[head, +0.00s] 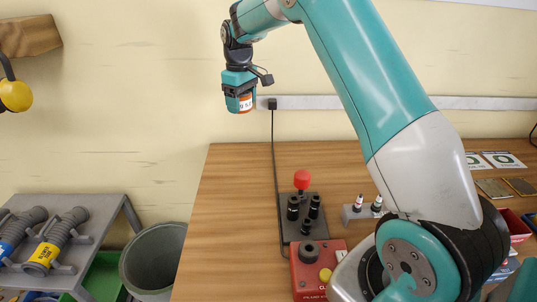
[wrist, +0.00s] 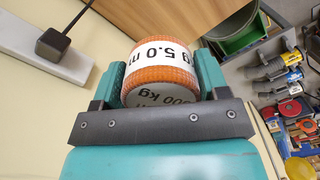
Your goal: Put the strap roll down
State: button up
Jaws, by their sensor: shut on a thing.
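The strap roll (wrist: 160,72), orange webbing with a white printed label, sits between the fingers of my gripper (wrist: 161,84) in the wrist view. The fingers touch it on both sides. In the head view my gripper (head: 239,101) is raised high in front of the wall, pointing down, and a bit of the roll's orange and white label (head: 246,103) shows between the fingers. The roll is clear of any surface. The rest of it is hidden by the fingers.
The wooden table (head: 225,230) has a bare left part. On it stand a joystick block with a red knob (head: 302,180) and a red control box (head: 317,265). A grey bin (head: 152,262) and a grey shelf with hose fittings (head: 75,213) are left.

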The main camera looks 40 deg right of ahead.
aim_at(245, 162)
notch_tip(245, 162, down, 19)
jog(key=p, duration=0.4)
jog(key=shift+a, duration=0.1)
jog(key=shift+f, duration=0.2)
jog(key=o, duration=1)
jog(key=shift+r, duration=0.1)
